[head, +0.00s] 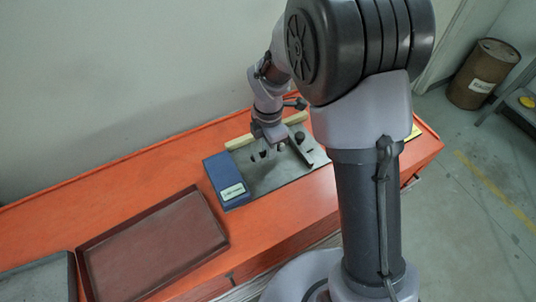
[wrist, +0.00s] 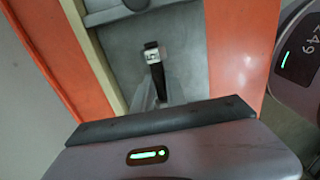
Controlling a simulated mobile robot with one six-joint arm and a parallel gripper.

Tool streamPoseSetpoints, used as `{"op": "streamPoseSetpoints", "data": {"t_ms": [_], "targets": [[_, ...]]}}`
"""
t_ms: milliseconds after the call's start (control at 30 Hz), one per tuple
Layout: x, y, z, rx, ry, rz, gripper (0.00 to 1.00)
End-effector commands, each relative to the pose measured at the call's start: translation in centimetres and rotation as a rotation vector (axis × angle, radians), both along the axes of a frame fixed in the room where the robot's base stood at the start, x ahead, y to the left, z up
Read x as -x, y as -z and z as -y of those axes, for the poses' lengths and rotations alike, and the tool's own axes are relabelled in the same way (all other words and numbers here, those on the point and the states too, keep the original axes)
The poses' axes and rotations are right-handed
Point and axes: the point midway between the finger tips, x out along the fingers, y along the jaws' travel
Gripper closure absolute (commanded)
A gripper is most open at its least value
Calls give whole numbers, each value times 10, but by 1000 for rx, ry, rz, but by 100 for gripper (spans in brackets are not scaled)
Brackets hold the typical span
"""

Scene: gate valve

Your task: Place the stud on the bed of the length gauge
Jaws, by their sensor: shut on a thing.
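My gripper (head: 275,143) is low over a grey plate (head: 272,178) on the orange bench in the head view. It is shut on a small piece, apparently the stud, which is mostly hidden in the head view. In the wrist view, the gripper body fills the bottom and a dark narrow finger (wrist: 158,82) reaches up from it, with a small bright metal piece (wrist: 152,54) at its tip. A grey metal bar (head: 304,152) with a dark knob, apparently part of the length gauge, lies just right of the gripper. I cannot tell whether the held piece touches it.
A blue box (head: 226,181) with a white label stands at the plate's left. A pale strip (head: 240,142) runs behind the plate. A rusty barrel (head: 483,74) stands beyond.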

Motion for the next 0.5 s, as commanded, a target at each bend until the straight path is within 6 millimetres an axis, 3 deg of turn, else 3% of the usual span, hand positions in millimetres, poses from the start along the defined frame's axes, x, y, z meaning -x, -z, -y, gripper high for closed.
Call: {"op": "streamPoseSetpoints", "data": {"t_ms": [167,500], "targets": [[0,36,0,1,0,-3,100],[-1,39,-1,0,0,0,100]]}}
